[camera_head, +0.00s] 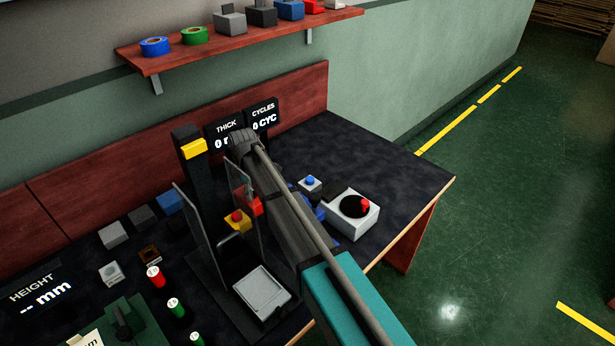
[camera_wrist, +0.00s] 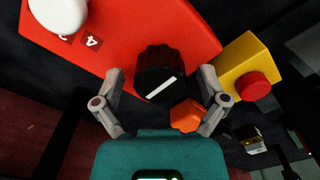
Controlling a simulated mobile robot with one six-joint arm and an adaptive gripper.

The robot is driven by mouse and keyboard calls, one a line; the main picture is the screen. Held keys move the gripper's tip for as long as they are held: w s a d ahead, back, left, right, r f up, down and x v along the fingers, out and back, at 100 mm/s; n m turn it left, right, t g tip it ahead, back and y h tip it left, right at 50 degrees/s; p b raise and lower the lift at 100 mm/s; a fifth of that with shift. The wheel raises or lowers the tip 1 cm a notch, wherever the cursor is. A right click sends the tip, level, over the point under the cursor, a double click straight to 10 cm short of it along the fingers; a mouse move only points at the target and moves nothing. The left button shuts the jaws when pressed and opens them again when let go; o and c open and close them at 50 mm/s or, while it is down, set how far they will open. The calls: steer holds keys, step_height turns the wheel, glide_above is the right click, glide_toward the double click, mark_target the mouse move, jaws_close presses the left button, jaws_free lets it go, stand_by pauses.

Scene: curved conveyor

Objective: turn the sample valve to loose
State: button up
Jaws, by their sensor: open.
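In the wrist view, a ribbed black knob (camera_wrist: 153,66) with a white pointer line sits on a red panel (camera_wrist: 190,28). I take the knob to be the sample valve, but I can read no name on it. The white line slants up to the right. My gripper (camera_wrist: 160,76) is open, with one finger to each side of the knob. I see gaps between fingers and knob; contact and depth cannot be judged. An orange six-sided piece (camera_wrist: 186,115) shows just below the knob, near the right finger. My arm hides much of this area in the head view.
A yellow box with a red button (camera_wrist: 250,84) stands close right of my right finger; a white round cap (camera_wrist: 58,12) is at upper left. In the head view, a white box with a black disc (camera_head: 345,223) stands right of my arm, near the bench's (camera_head: 400,168) clear right end.

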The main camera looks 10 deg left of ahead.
steer(key=shift+m, duration=0.4)
steer(key=m, duration=2.3)
step_height(320, 180, up, 14)
steer(key=p, duration=1.4)
steer(key=s+d+n, duration=0.1)
steer(key=s+d, duration=0.1)
steer(key=d, duration=1.1)
steer(key=s+d+n, duration=0.1)
steer(key=s+d, duration=0.2)
steer(key=d, duration=1)
steer(key=shift+s+d, duration=0.15)
steer(key=shift+s, duration=0.15)
